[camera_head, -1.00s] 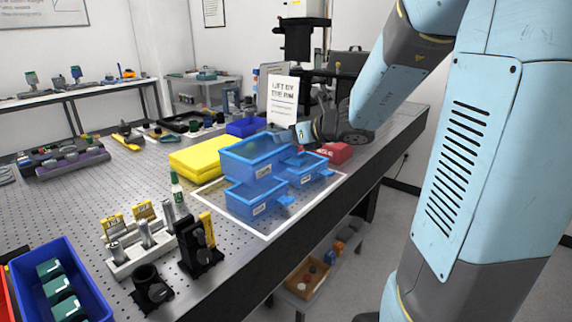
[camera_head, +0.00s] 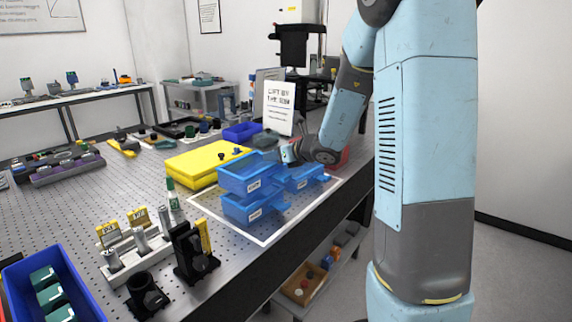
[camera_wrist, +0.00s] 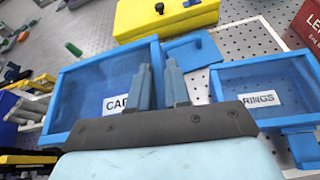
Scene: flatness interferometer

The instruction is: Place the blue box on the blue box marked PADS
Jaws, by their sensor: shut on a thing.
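A blue box (camera_head: 240,179) with a white label is right above a second blue box (camera_head: 240,209), lined up over it and roughly level. I cannot tell if the two touch. The lower box's label is too small to read. In the wrist view the held blue box (camera_wrist: 85,85) has a label starting "CA", partly hidden by a finger. My gripper (camera_wrist: 160,82) is shut on its rim; in the head view the gripper (camera_head: 288,153) is at the box's far right side. The lower box is hidden in the wrist view.
Another blue box (camera_head: 302,180), labelled "...RINGS" in the wrist view (camera_wrist: 262,88), stands close on the right. A yellow case (camera_head: 190,168), a red box (camera_wrist: 304,40) and a sign (camera_head: 279,105) stand nearby. The table's front edge is close.

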